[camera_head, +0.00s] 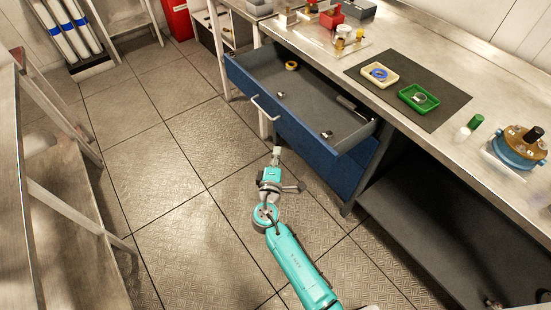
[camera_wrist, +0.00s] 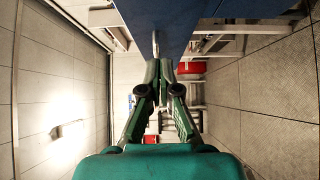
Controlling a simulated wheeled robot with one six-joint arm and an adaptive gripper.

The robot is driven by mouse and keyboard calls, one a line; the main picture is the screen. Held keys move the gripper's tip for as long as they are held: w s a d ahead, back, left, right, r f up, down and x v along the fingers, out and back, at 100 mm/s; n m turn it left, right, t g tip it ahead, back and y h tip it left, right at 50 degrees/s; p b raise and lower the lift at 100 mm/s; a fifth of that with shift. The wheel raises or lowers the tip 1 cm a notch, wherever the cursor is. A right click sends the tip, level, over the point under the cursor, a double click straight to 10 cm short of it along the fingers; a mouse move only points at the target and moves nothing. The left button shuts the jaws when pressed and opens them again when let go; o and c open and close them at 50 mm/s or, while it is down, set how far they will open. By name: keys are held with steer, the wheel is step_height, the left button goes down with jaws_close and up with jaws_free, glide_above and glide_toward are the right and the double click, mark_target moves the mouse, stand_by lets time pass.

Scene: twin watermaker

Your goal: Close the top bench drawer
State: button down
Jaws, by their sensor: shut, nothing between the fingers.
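The top bench drawer (camera_head: 318,135) is blue with a grey inside and stands pulled well out from under the metal bench in the head view. Its pale bar handle (camera_head: 264,110) is on the front panel. My gripper (camera_head: 277,151) is shut and empty, close to the drawer front, to the right of the handle and lower in the picture. In the wrist view my gripper (camera_wrist: 160,66) has its fingertips together just under the blue drawer front (camera_wrist: 180,15). I cannot tell whether the fingertips touch the drawer.
The drawer holds a yellow tape roll (camera_head: 291,65) and small metal parts. On the bench (camera_head: 420,55) are a dark mat (camera_head: 380,93) with a cream tray and a green tray (camera_head: 418,98), and a blue-based device (camera_head: 519,148). The tiled floor (camera_head: 170,190) left of my arm is clear.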

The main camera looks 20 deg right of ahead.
mark_target(290, 127)
steer(key=w+d, duration=0.5)
steer(key=shift+w+d, duration=0.25)
steer(key=shift+w, duration=0.15)
steer(key=shift+w+d, duration=0.15)
steer(key=shift+d, duration=0.35)
